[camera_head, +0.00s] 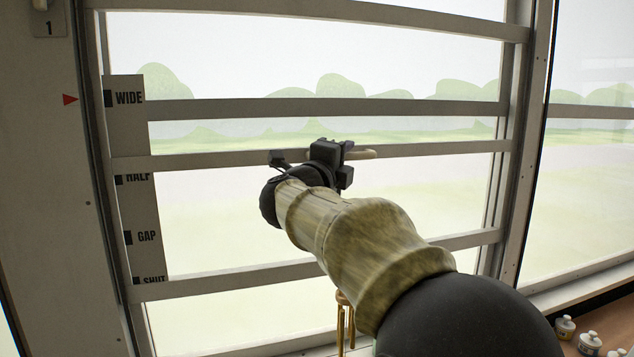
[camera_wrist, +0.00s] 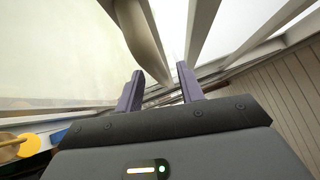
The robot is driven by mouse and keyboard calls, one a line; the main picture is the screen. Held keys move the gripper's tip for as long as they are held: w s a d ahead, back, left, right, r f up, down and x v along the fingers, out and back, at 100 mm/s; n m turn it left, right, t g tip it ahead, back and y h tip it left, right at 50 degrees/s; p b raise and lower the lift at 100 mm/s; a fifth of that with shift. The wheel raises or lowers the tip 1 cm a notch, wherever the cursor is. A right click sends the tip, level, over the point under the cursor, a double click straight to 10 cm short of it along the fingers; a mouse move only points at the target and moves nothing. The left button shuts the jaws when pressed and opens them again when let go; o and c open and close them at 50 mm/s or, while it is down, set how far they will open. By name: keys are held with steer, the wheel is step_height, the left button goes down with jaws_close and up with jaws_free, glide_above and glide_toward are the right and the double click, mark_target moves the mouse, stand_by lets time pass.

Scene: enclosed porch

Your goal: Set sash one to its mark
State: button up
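Sash one is the window at the plate numbered 1 (camera_head: 48,28), with grey horizontal rails (camera_head: 230,160) across pale glass. A grey strip (camera_head: 126,210) at its left reads WIDE, HALF, GAP and SHUT from top to bottom; rails partly cover HALF and SHUT. A red pointer (camera_head: 70,99) on the left post is level with WIDE. My gripper (camera_head: 338,155) is at a beige bar handle (camera_head: 368,154) in front of a middle rail. In the wrist view my gripper (camera_wrist: 160,86) has its fingers apart. The handle (camera_wrist: 140,38) reaches toward the gap between them; contact cannot be told.
Several small white jars (camera_head: 588,342) stand on a brown ledge at the lower right. A brass-coloured object (camera_head: 342,318) shows below my arm. In the wrist view a yellow round thing (camera_wrist: 29,145) lies at the lower left. Another window pane (camera_head: 590,180) is on the right.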

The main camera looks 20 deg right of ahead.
steer(key=b+v, duration=0.2)
steer(key=v, duration=1.3)
steer(key=shift+s, duration=0.1)
steer(key=w+a+f+n+t+y, duration=0.1)
steer(key=w+a+f+n+y, duration=0.25)
steer(key=f+n+y, duration=0.45)
steer(key=w+a+f+n+t+y, duration=0.15)
steer(key=w+f+n+y, duration=0.3)
steer(key=f+n, duration=0.7)
steer(key=s+d+f+n+g+y, duration=0.1)
steer(key=s+f+n+g, duration=0.4)
steer(key=f, duration=0.5)
steer(key=s+d+f+n+g+y, duration=0.15)
steer(key=s+f+g, duration=0.25)
steer(key=s+f, duration=0.5)
steer(key=s+d+f+n+g+h, duration=0.1)
steer(key=s+d+f+n+g, duration=0.15)
steer(key=s+f+g, duration=0.4)
step_height(320, 180, up, 15)
steer(key=t+p, duration=0.2)
steer(key=p, duration=1.5)
steer(key=shift+s+r, duration=0.25)
steer(key=shift+s, duration=0.1)
